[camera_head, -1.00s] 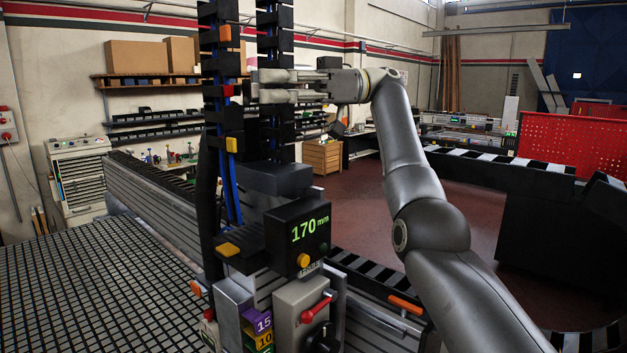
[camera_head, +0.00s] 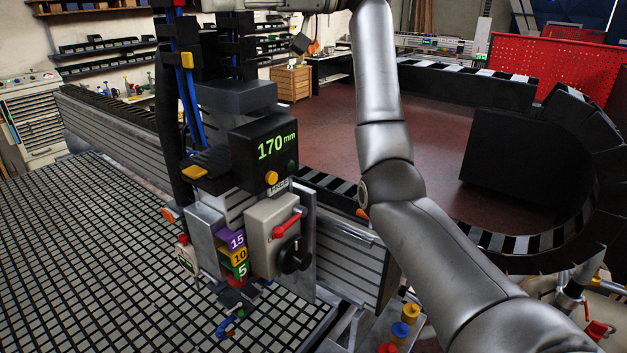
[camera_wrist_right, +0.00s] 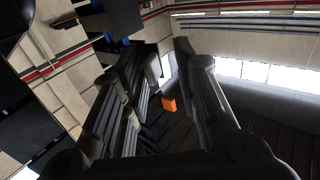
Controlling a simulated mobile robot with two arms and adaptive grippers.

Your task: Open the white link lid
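An upright black link chain (camera_head: 166,95) with blue cables stands behind the 170 mm display. Its coloured lids include a yellow lid (camera_head: 187,60) and an orange lid, seen in the right wrist view (camera_wrist_right: 169,104). I cannot identify a white lid for sure; a pale patch (camera_wrist_right: 165,66) beside the chain in the right wrist view may be a lid or background. My right gripper (camera_wrist_right: 155,52) has its fingers spread on either side of the chain area, with nothing clearly held. My left gripper is out of view.
A machine with a 170 mm display (camera_head: 265,150), a red lever (camera_head: 287,224) and a black knob (camera_head: 294,255) stands before the chain. A black-and-white grid table (camera_head: 90,260) fills the left. A red perforated panel (camera_head: 545,75) stands far right. Red floor lies open behind.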

